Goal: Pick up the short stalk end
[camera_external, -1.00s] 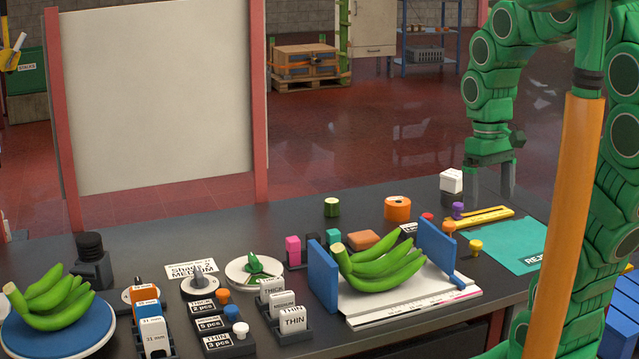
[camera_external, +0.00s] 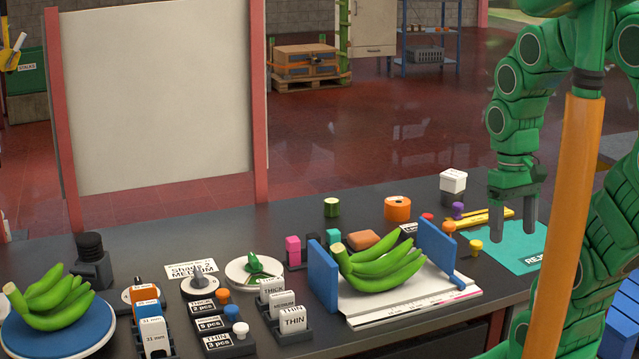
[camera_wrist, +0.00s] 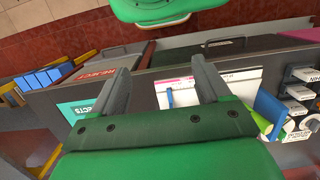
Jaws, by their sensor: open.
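A short green cylinder with a pale cut top (camera_external: 331,207), which looks like the short stalk end, stands upright on the dark table (camera_external: 225,238), towards its far edge. I cannot make it out in the wrist view. My gripper (camera_external: 512,212) is open and empty, above the table's right side near the teal mat. It is well to the right of the green cylinder, not touching it. In the wrist view its two grey fingers (camera_wrist: 160,70) stand wide apart, with nothing held between them.
A bunch of green bananas (camera_external: 385,268) lies between blue panels (camera_external: 323,275) on a white board. The teal mat (camera_external: 508,252) is flat. Label holders crowd the front left.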

